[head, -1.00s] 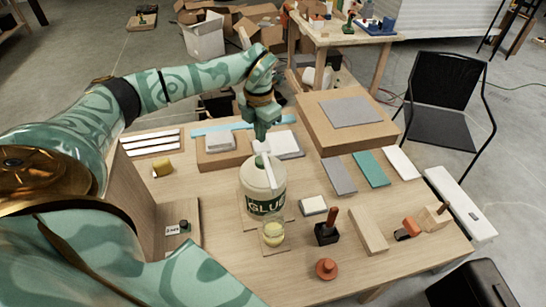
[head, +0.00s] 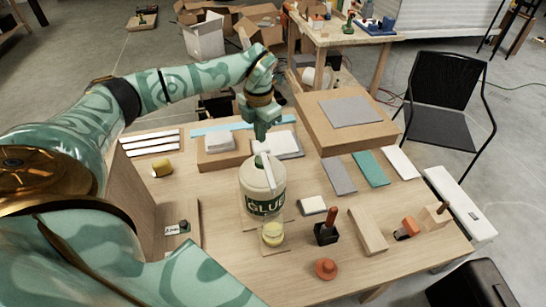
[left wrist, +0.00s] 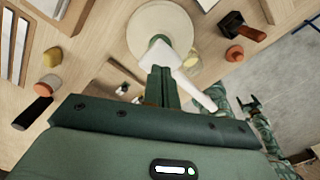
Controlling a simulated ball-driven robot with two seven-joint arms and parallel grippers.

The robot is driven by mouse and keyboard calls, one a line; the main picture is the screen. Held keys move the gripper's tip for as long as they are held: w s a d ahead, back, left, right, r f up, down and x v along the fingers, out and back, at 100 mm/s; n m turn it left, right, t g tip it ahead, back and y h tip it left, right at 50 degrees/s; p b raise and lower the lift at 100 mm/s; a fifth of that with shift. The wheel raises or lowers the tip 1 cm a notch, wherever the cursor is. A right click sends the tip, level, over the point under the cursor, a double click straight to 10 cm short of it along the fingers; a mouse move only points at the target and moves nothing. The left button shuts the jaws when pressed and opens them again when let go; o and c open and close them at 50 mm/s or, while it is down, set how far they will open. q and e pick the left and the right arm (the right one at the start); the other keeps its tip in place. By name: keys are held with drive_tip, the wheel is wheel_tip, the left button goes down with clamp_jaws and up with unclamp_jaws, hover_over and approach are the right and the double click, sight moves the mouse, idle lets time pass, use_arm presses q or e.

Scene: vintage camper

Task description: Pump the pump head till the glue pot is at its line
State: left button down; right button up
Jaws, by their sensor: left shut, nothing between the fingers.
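The cream glue bottle (head: 262,188) with a green label stands upright on the bench. Its white pump head (head: 262,149) has a long spout slanting down toward the glue pot (head: 273,234), a small clear pot with pale yellow glue low in it. The pot's line is too small to make out. My left gripper (head: 262,136) is shut and empty, pointing down just above the pump head; I cannot tell whether it touches. In the left wrist view the fingers (left wrist: 160,68) lie beside the pump head (left wrist: 172,58). A small dark gripper-like shape by teal patterned parts there may be my right gripper.
A black stamp-like block with a red handle (head: 326,232), an orange knob (head: 326,268) and a wooden block (head: 368,232) stand right of the pot. A wooden panel (head: 131,195) rises at the left. A raised board (head: 310,118) lies behind.

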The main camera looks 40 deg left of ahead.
sight(261, 145)
use_arm(q)
drive_tip(key=shift+f, duration=0.15)
drive_tip(key=shift+f+b, duration=1.25)
drive_tip(key=shift+f, duration=1.05)
drive_tip(key=shift+r, duration=0.1)
wheel_tip(261, 145, up, 10)
drive_tip(key=p, duration=1)
